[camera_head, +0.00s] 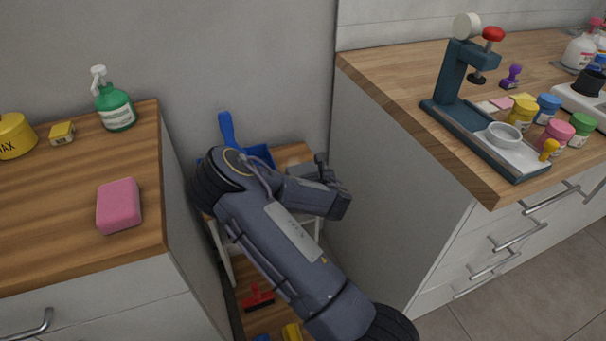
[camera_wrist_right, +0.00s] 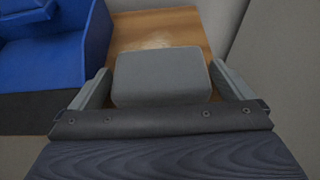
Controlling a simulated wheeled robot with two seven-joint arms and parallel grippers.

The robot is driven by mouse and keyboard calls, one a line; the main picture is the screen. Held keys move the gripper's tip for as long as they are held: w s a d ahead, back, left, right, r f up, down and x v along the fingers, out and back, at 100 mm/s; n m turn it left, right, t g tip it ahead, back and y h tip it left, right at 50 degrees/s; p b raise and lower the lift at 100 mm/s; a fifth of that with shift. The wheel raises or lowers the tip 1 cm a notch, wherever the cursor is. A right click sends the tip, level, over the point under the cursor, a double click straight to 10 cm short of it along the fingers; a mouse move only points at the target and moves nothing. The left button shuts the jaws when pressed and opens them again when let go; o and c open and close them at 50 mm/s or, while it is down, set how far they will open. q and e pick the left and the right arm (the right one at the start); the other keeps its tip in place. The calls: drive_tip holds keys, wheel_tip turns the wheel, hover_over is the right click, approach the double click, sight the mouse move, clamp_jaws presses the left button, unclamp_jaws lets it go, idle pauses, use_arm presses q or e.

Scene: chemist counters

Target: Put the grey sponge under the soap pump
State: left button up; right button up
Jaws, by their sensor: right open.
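The grey sponge (camera_wrist_right: 162,76) lies on a wooden surface in the right wrist view, between the two spread fingers of my right gripper (camera_wrist_right: 160,86). A narrow gap shows beside each finger. In the head view my right gripper (camera_head: 325,178) is low between the two counters, over a small wooden stand; the arm hides much of this spot. The green soap pump bottle (camera_head: 117,109) with a white head stands upright at the back right corner of the left counter. My left gripper is out of view.
A pink sponge (camera_head: 118,205) lies near the left counter's (camera_head: 60,220) right edge, with a small yellow box (camera_head: 62,133) behind. A blue bin (camera_wrist_right: 75,50) is beside the grey sponge. The right counter (camera_head: 400,75) carries a teal press (camera_head: 452,80) and several small jars.

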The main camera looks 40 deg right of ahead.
drive_tip(key=c, duration=0.9)
drive_tip(key=shift+o, duration=0.2)
drive_tip(key=shift+r, duration=0.15)
